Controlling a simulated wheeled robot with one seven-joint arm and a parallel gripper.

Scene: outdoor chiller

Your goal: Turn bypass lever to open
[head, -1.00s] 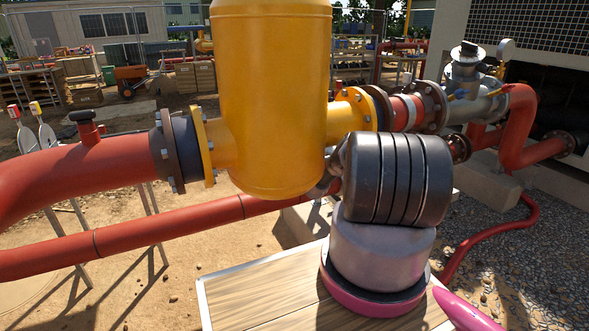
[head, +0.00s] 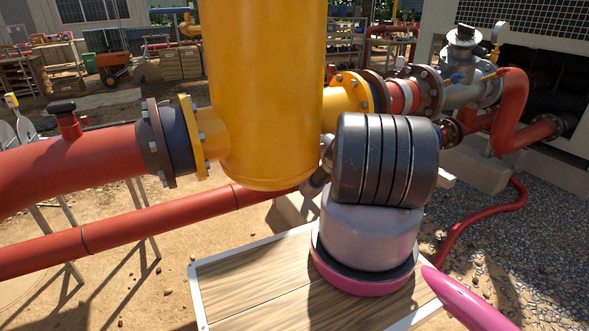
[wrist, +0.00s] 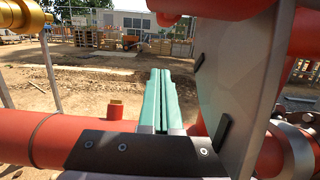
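I cannot make out the bypass lever for certain in either view. In the head view, a small blue handle (head: 457,78) shows on the grey valve body (head: 470,70) at the upper right. A blue part (head: 440,133) shows just right of my arm, partly hidden by it. My gripper (wrist: 160,72) shows in the wrist view as two teal fingers side by side with only a thin dark line between them. It is shut, with nothing seen in it, above a red pipe (wrist: 60,140). In the head view my arm hides the gripper.
A large yellow tank (head: 262,90) stands left of my arm. Red pipes (head: 120,227) run across behind my base. In the wrist view a broad grey plate (wrist: 232,85) stands close right of the fingers, and a small orange-brown stub (wrist: 115,110) rises from the pipe. Open sandy ground lies beyond.

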